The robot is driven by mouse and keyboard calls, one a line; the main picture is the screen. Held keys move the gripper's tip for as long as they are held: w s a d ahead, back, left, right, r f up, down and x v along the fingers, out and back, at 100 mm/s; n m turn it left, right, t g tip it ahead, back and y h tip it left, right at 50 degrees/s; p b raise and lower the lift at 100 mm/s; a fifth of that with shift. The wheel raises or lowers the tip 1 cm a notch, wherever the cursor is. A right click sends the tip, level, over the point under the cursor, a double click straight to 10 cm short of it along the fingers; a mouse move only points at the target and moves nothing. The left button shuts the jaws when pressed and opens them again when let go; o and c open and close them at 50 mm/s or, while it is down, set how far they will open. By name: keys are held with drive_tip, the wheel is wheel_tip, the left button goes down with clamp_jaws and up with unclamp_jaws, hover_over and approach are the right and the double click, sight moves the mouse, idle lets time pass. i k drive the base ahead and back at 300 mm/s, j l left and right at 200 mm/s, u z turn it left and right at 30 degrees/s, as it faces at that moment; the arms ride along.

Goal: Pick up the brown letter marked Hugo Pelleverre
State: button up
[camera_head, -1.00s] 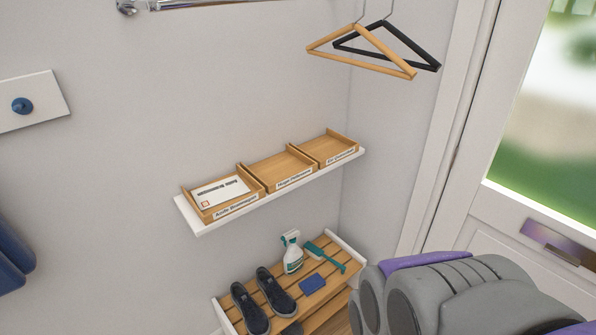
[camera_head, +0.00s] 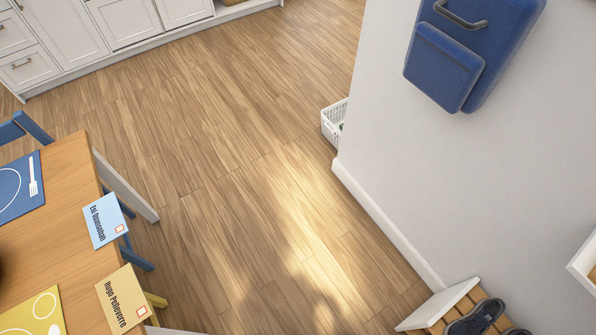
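The brown letter (camera_head: 124,299) marked Hugo Pelleverre lies flat near the right edge of the wooden table (camera_head: 62,232), at the lower left of the view. It is tan, with dark lettering and a small red-and-white stamp mark. A light blue letter (camera_head: 105,219) marked with another name, which reads like Esi Quansobah, lies farther up along the same edge. My gripper is not in view.
Blue and yellow place mats (camera_head: 18,186) (camera_head: 36,313) lie on the table. A blue chair (camera_head: 30,126) stands at its far side. The wooden floor (camera_head: 240,200) is open between table and wall. A shoe rack (camera_head: 440,305) with dark shoes stands lower right; a white basket (camera_head: 334,122) is by the wall.

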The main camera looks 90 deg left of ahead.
sight(125, 304)
drive_tip(key=i+u, duration=0.2)
drive_tip(key=u, duration=3.8)
